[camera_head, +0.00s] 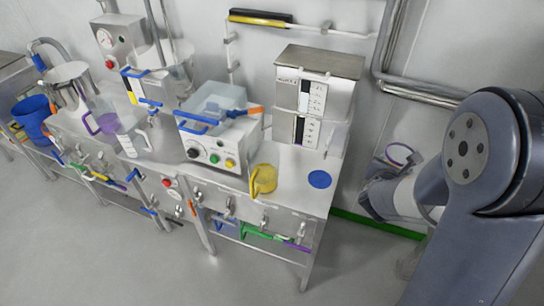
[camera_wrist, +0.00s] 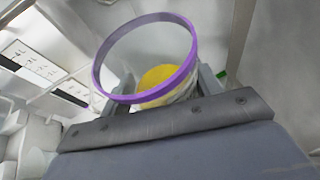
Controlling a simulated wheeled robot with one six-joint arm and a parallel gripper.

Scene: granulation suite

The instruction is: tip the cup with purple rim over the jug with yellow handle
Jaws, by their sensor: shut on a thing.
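The cup with purple rim (camera_head: 398,155) is held at the right in the head view, above the floor and to the right of the bench. In the wrist view its purple rim (camera_wrist: 97,78) faces the camera, and a yellow patch shows through the opening. My gripper (camera_head: 378,192) is shut on this cup; in the wrist view its fingers (camera_wrist: 160,92) lie on both sides of it, partly hidden. The yellow handle (camera_head: 254,184) of the jug stands near the bench's front edge, beside a yellow round patch; its clear body is hard to make out.
A blue disc (camera_head: 319,179) lies on the bench to the right of the yellow handle. A stacked metal instrument (camera_head: 318,85) stands behind. A control box (camera_head: 215,135) with a blue-handled clear basin stands to the left. A purple-handled jug (camera_head: 100,124) is farther left.

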